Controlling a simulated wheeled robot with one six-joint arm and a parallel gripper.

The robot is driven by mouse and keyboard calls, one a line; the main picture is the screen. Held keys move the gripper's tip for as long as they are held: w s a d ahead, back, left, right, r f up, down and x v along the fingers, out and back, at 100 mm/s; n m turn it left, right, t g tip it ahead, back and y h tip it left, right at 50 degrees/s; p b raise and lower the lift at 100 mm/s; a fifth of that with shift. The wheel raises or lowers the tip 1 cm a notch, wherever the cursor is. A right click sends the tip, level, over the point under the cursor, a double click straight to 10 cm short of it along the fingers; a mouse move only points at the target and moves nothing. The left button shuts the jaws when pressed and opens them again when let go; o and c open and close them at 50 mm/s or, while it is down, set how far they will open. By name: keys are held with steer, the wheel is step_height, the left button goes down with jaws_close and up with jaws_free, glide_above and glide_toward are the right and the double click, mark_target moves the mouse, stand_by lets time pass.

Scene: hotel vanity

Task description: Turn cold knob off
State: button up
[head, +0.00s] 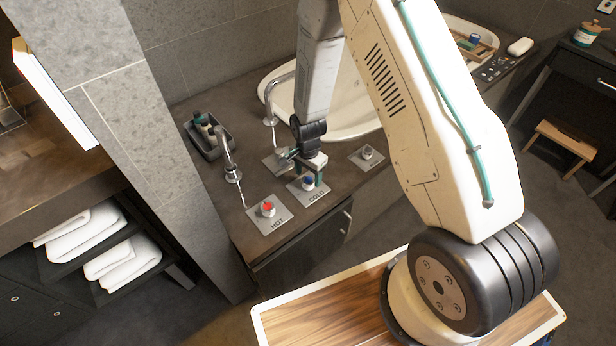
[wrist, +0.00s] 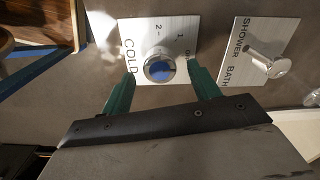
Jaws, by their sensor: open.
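The cold knob (head: 309,183) is a round metal knob with a blue cap on a pale plate marked COLD (head: 318,196), at the front of the vanity counter. It also shows in the wrist view (wrist: 159,67), with marks for 1 and 2 beside it on its plate (wrist: 128,28). My gripper (head: 307,170) is at the knob in the head view. In the wrist view my gripper (wrist: 160,80) is open, with one green finger on each side of the knob and visible gaps between. I cannot tell how far the fingers reach down beside it.
The red-capped hot knob (head: 267,209) is to the left. A plate marked SHOWER BATH with a metal lever (wrist: 268,60) is beside the cold plate. A tall spout (head: 231,160), a dark bottle caddy (head: 209,137) and a white basin (head: 345,110) stand behind.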

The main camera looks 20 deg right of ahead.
mark_target(308, 181)
step_height(308, 181, up, 6)
steer(key=shift+r, duration=0.1)
stand_by(0.6)
steer(key=shift+s+n, duration=0.2)
steer(key=shift+n, duration=0.1)
steer(key=s+d+r+n, duration=0.1)
steer(key=s+r+n, duration=0.3)
steer(key=s+r, duration=0.6)
steer(key=s+d+r+n+t, duration=0.1)
steer(key=s+r+n, duration=0.2)
steer(key=s+r, duration=0.6)
steer(key=s+d+r+n, duration=0.1)
steer(key=s+r+n, duration=0.3)
steer(key=s+r, duration=0.6)
step_height(308, 181, up, 10)
steer(key=shift+s+d+r+n, duration=0.15)
steer(key=shift+s+r+n, duration=0.05)
steer(key=shift+s+n, duration=0.15)
